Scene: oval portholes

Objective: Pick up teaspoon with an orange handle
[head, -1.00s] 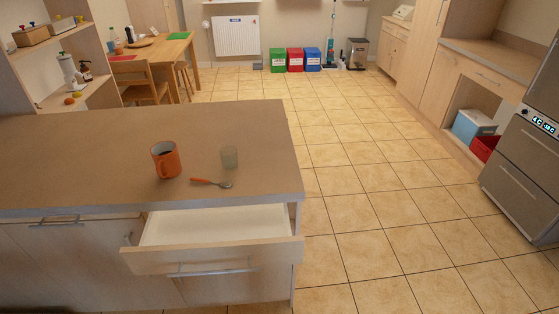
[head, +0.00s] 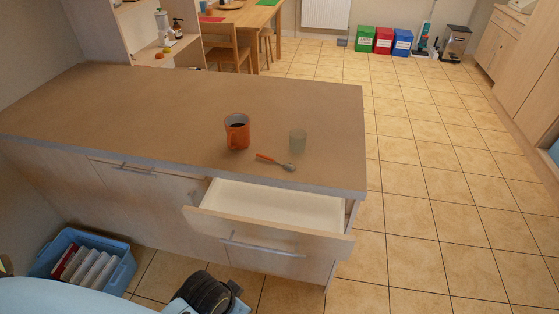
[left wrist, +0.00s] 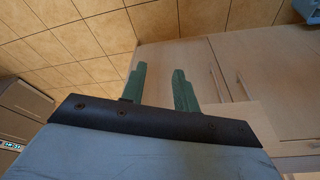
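The teaspoon with an orange handle (head: 272,161) lies on the brown countertop (head: 150,115) in the head view, near the front edge above the open drawer. Its handle points left and its metal bowl right. My left gripper (left wrist: 159,70) shows in the left wrist view with two green fingers apart and nothing between them. Cabinet fronts and floor tiles show beyond the fingers; the teaspoon is not in that view. In the head view, my left arm is low at the bottom left, below the countertop and away from the teaspoon. My right gripper is not in view.
An open, empty drawer (head: 275,207) juts out below. A blue crate (head: 122,276) with contents stands on the floor. The counter's left part is clear.

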